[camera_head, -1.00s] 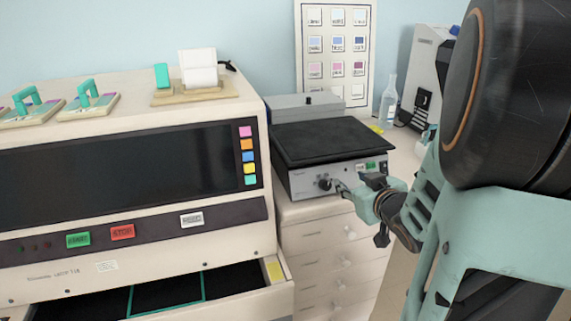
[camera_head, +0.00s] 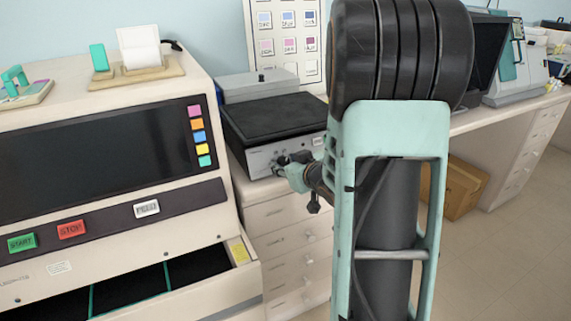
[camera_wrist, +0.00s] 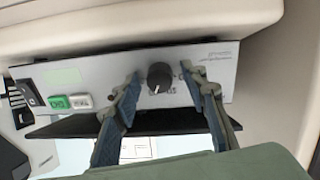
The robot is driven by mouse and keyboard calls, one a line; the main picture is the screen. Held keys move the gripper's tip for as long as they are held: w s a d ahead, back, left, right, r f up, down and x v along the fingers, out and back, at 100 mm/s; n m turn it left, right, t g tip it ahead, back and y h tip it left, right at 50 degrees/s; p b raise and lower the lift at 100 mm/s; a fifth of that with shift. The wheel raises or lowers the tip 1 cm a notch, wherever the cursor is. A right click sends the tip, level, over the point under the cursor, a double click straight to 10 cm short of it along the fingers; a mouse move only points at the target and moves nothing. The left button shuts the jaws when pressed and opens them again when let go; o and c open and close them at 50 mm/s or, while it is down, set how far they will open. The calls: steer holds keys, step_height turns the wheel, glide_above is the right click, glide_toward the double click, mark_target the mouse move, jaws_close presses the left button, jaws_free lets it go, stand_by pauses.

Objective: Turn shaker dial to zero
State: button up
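The shaker (camera_head: 275,118) is a grey box with a black platform on top, standing on the white drawer cabinet. In the wrist view its silver front panel (camera_wrist: 225,62) appears upside down. The black round dial (camera_wrist: 160,77) sticks out of this panel. My gripper (camera_wrist: 162,74) is open, with one finger on each side of the dial and a visible gap on both sides. In the head view my gripper (camera_head: 287,163) is at the shaker's front, partly covering the dial. The dial's pointer setting is too small to read.
Green and white buttons (camera_wrist: 70,102) sit on the same panel, to the left in the wrist view. A large staining machine (camera_head: 105,160) with an open drawer stands left of the shaker. A cardboard box (camera_head: 463,188) lies under the bench at right.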

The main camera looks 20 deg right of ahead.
steer(key=shift+w, duration=0.15)
steer(key=shift+c, duration=0.4)
jaws_close()
